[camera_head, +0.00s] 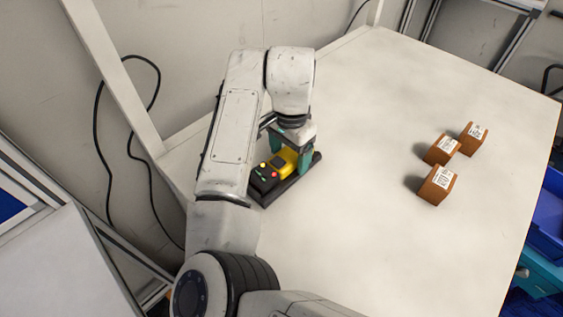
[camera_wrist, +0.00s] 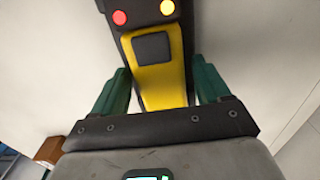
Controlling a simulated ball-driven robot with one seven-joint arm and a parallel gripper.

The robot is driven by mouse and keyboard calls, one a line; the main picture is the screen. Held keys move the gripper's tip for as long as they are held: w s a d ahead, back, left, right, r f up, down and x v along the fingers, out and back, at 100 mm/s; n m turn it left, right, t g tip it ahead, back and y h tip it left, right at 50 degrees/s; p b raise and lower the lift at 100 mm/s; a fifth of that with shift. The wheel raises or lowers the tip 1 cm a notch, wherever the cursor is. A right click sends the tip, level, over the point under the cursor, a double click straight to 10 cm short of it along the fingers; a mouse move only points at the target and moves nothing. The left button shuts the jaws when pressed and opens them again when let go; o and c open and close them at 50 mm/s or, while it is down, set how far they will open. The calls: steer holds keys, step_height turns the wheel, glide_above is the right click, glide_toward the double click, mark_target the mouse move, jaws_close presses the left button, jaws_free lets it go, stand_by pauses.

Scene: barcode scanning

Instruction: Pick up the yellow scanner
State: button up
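The yellow scanner (camera_head: 284,162) lies in a black base with red, yellow and green buttons (camera_head: 265,177) on the table, left of centre. It also shows in the wrist view (camera_wrist: 160,82), with a dark grey patch on its yellow body. My gripper (camera_head: 291,164) is down at the scanner, with one green finger on each side of it. In the wrist view the fingertips are very close to the scanner's sides. I cannot tell whether they touch it. The far end of the base is cut off in the wrist view.
Three brown boxes with white barcode labels (camera_head: 437,185) (camera_head: 441,149) (camera_head: 472,138) stand on the right of the white table (camera_head: 360,250). The table between them and the scanner is clear. A blue bin (camera_head: 549,215) is beyond the right edge. Black cables hang at the left wall.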

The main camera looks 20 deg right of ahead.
steer(key=c, duration=1)
steer(key=shift+r, duration=0.2)
